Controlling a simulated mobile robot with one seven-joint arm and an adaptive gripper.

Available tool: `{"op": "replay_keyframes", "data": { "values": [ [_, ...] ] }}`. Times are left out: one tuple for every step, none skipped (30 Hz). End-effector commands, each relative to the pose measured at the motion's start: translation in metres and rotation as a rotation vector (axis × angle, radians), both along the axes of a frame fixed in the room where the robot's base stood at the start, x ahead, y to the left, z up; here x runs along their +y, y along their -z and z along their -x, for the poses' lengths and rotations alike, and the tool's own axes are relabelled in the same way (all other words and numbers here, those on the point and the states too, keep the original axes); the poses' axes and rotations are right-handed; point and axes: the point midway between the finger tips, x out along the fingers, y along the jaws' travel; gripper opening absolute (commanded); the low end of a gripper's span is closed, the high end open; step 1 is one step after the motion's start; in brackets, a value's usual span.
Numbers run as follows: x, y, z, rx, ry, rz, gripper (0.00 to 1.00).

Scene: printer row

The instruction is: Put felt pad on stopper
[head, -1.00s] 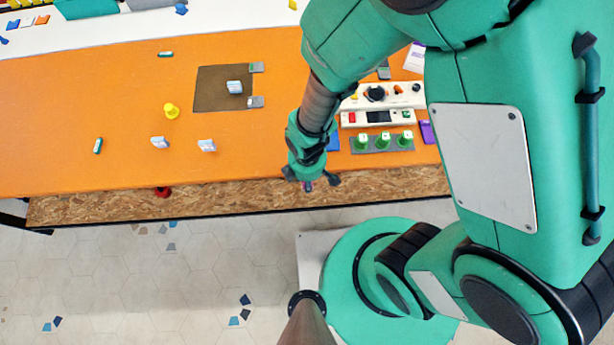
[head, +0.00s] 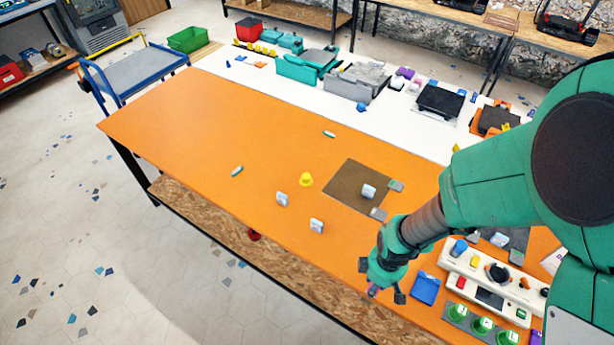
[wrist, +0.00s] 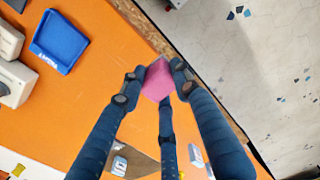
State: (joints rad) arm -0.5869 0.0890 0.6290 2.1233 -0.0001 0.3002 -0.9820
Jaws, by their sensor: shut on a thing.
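My gripper (head: 382,291) is near the table's front edge, left of the blue tray. In the wrist view its fingers (wrist: 158,78) are closed around a pink block (wrist: 157,80). The block shows only as a small purple-pink spot in the head view (head: 373,290). I cannot tell for sure whether this block is the felt pad. A yellow knob-shaped piece (head: 306,180), possibly the stopper, stands upright on the orange table, left of the brown mat (head: 345,181). My gripper is well apart from it.
White-and-blue upright pieces stand near the yellow one (head: 282,199) (head: 316,225) and on the mat (head: 368,192). A blue tray (head: 425,289), a white control panel (head: 490,271) and green stampers (head: 482,326) lie right of my gripper.

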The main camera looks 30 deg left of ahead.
Motion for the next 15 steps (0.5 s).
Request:
{"op": "replay_keyframes", "data": {
  "values": [
    [0.011,-0.002,-0.010,-0.001,-0.001,-0.001,0.06],
    [0.017,-0.003,-0.015,-0.001,0.000,-0.001,0.06],
    [0.025,-0.004,-0.021,0.000,0.000,0.000,0.06],
    [0.031,-0.006,-0.027,-0.001,-0.001,-0.001,0.06],
    [0.037,-0.006,-0.031,-0.001,-0.001,-0.001,0.06],
    [0.045,-0.008,-0.038,0.000,0.000,0.000,0.06],
    [0.051,-0.009,-0.043,-0.001,0.000,0.000,0.06],
    [0.057,-0.010,-0.047,-0.001,0.001,-0.001,0.06],
    [0.066,-0.010,-0.053,-0.001,0.001,0.000,0.06],
    [0.072,-0.012,-0.058,-0.001,0.001,-0.001,0.06],
    [0.078,-0.012,-0.062,0.000,0.001,0.000,0.06],
    [0.087,-0.014,-0.068,-0.001,0.001,-0.001,0.06],
    [0.093,-0.014,-0.073,-0.001,0.002,-0.001,0.06],
    [0.098,-0.015,-0.076,0.000,0.003,0.000,0.06],
    [0.108,-0.016,-0.082,-0.001,0.003,-0.001,0.06]
  ]
}}
